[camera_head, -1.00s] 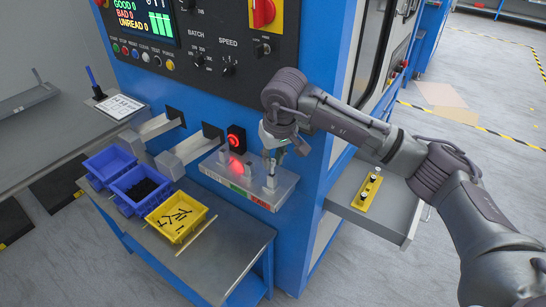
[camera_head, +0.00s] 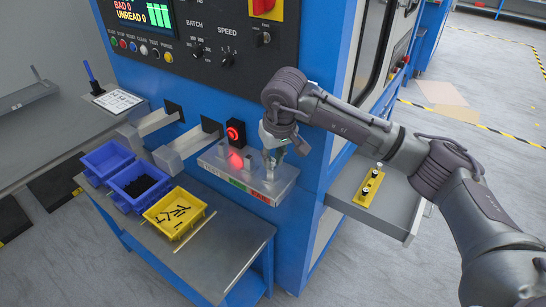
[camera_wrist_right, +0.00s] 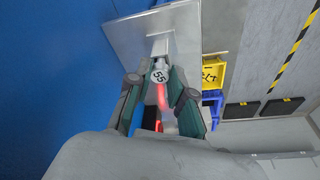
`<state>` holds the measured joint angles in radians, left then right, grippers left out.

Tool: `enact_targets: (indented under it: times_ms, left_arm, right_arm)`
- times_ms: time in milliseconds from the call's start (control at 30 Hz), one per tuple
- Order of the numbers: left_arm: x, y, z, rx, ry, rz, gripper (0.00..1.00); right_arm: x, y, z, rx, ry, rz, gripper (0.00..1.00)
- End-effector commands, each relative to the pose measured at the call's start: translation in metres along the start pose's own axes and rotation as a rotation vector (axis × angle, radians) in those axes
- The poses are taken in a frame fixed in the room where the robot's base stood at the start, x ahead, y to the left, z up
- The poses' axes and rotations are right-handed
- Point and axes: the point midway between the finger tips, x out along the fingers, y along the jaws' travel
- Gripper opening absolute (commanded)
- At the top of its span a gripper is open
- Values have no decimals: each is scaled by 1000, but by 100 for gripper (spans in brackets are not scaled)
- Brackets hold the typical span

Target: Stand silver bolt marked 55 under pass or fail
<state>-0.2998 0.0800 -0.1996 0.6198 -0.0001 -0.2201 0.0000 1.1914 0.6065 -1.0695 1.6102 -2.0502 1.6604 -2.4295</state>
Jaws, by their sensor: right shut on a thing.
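The silver bolt marked 55 (camera_wrist_right: 158,76) shows its round numbered head between my right gripper's fingers (camera_wrist_right: 158,98) in the right wrist view. In the head view my right gripper (camera_head: 273,152) is shut at the right end of the grey fixture block (camera_head: 222,170), above the red-labelled part. The block's front has a pale, a green and a red label. Short posts stand on its top. The bolt's lower end is hidden, so I cannot tell whether it touches the block. My left gripper is out of view.
A red-lit ring scanner (camera_head: 235,132) is on the blue machine behind the block. Blue bins (camera_head: 108,160) and a yellow bin (camera_head: 175,213) with dark pieces stand at the left. A yellow rack (camera_head: 366,188) with bolts lies on the right shelf (camera_head: 345,190).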

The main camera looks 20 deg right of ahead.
Motion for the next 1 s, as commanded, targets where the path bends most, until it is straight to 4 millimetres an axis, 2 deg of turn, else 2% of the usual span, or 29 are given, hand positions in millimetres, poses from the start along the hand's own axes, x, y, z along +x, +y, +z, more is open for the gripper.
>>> enact_targets:
  times_ms: [367, 400, 567, 767, 900, 1000]
  left_arm:
    - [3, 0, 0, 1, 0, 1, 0]
    - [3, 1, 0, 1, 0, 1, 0]
    - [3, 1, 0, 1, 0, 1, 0]
    - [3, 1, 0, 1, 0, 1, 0]
    - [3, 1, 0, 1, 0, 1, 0]
    - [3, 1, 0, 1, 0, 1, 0]
  right_arm:
    - [3, 0, 1, 0, 0, 0, 0]
    - [3, 0, 1, 0, 0, 0, 24]
    - [3, 0, 1, 0, 0, 0, 50]
    - [3, 0, 1, 0, 0, 0, 50]
    - [3, 0, 1, 0, -1, 0, 70]
    - [3, 0, 1, 0, -1, 0, 71]
